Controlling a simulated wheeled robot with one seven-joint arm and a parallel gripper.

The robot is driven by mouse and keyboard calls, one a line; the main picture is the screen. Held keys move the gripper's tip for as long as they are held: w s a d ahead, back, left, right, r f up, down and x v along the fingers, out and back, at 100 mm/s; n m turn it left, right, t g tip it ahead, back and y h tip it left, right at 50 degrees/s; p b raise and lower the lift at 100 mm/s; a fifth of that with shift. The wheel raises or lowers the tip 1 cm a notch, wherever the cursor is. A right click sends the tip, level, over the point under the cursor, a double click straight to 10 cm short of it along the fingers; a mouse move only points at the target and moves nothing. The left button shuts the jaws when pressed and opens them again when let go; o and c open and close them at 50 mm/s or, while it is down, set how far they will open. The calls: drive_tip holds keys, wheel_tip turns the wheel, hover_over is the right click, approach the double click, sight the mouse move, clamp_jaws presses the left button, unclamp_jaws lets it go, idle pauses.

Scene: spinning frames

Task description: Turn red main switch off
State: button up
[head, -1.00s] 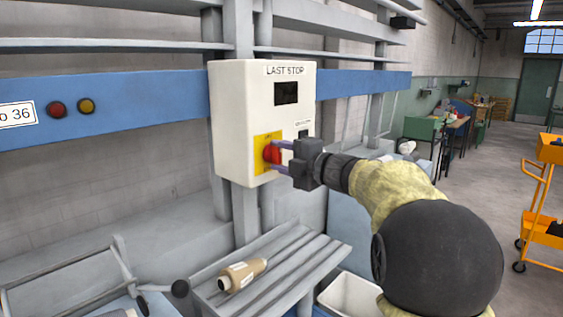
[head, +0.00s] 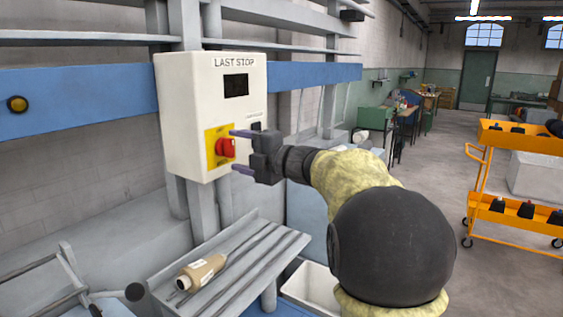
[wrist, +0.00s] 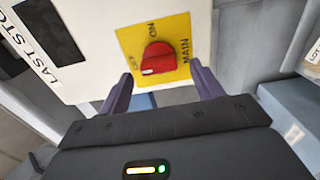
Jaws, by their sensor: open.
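The red main switch (head: 226,148) is a rotary knob on a yellow plate (head: 211,158), low on the front of a white box (head: 190,110) marked LAST STOP. In the wrist view the red knob (wrist: 158,58) sits on the yellow plate (wrist: 127,40), with ON and MAIN lettering and a blurred word at left. A white mark shows on the knob's lower left edge. My gripper (head: 238,151) is open and empty, just right of the knob in the head view. In the wrist view my gripper (wrist: 161,78) has its fingertips either side of and below the knob, apparently apart from it.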

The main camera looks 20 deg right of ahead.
drive_tip(key=b+v, duration=0.2)
drive_tip(key=v, duration=1.3)
drive_tip(key=shift+r, duration=0.1)
drive_tip(key=w+f+m+t+h+p, duration=0.35)
drive_tip(key=w+m+h, duration=0.3)
drive_tip(key=m, duration=0.45)
wheel_tip(320, 180, down, 9)
drive_tip(key=s+m+g+h+p, duration=0.25)
drive_tip(key=m+g+h, duration=0.2)
drive_tip(key=m, duration=0.25)
drive_tip(key=s+a+f+m+g+p, duration=0.2)
drive_tip(key=s+a+f+g, duration=0.3)
drive_tip(key=s+f, duration=0.3)
drive_tip(key=s+a+f+m+g+p, duration=0.2)
drive_tip(key=s+a+f+m+g, duration=0.2)
drive_tip(key=s+f, duration=0.4)
drive_tip(key=s+m+g, duration=0.1)
drive_tip(key=s+g, duration=0.1)
drive_tip(key=s, duration=0.2)
drive_tip(key=shift+a+f, duration=0.25)
drive_tip(key=shift+a, duration=0.1)
